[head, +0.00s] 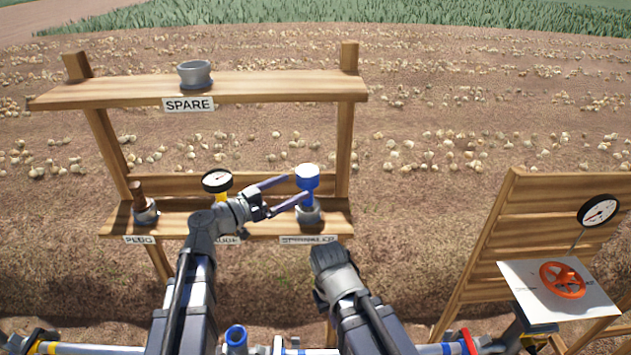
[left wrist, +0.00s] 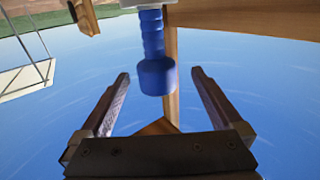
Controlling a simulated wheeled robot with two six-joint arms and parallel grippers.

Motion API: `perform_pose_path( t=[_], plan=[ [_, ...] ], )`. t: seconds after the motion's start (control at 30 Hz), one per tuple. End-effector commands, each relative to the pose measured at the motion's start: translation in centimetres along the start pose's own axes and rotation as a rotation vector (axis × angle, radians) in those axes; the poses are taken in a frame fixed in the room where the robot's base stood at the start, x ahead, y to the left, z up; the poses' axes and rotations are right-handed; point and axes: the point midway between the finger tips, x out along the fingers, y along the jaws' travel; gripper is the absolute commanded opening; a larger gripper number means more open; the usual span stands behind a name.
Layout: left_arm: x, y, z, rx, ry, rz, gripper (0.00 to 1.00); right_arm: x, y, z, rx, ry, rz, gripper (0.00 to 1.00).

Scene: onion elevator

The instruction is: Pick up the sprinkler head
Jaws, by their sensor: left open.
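The sprinkler head (head: 307,178) is blue with a wide round top and a narrower stem. It stands upright in a grey holder (head: 310,214) above the partly covered SPRINKLER label, at the right of the lower shelf. My left gripper (head: 297,186) is open, its two fingers reaching right toward the sprinkler head. In the left wrist view, which looks upside down, the sprinkler head (left wrist: 157,72) appears ahead, lined up with the gap between the open fingers (left wrist: 160,77). I cannot tell whether they touch it. My right arm shows, but its fingers are hidden.
The lower shelf also holds a brown plug (head: 138,197) at left and a yellow-stemmed gauge (head: 217,182) behind my left arm. A grey cup (head: 194,74) stands on the upper SPARE shelf. An orange valve wheel (head: 562,279) is at right.

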Motion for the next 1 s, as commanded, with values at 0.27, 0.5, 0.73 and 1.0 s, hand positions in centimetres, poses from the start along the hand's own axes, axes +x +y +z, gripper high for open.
perform_pose_path(
  t=[0.27,0.5,0.73,1.0],
  plan=[
    [0.6,0.1,0.1,-0.002,-0.002,0.004,1.00,0.0,0.0,0.0,0.000,0.000,0.000,0.00],
    [2.7,0.1,0.1,-0.003,-0.003,0.004,1.00,0.0,0.0,0.0,0.000,0.000,0.000,0.00],
    [3.6,0.3,0.0,-0.003,-0.003,0.006,1.00,-0.1,0.0,0.0,0.000,0.000,0.000,0.00],
    [7.4,0.5,-0.1,-0.003,-0.003,0.006,1.00,-0.2,0.0,0.0,0.000,0.000,0.000,0.00]
  ],
)
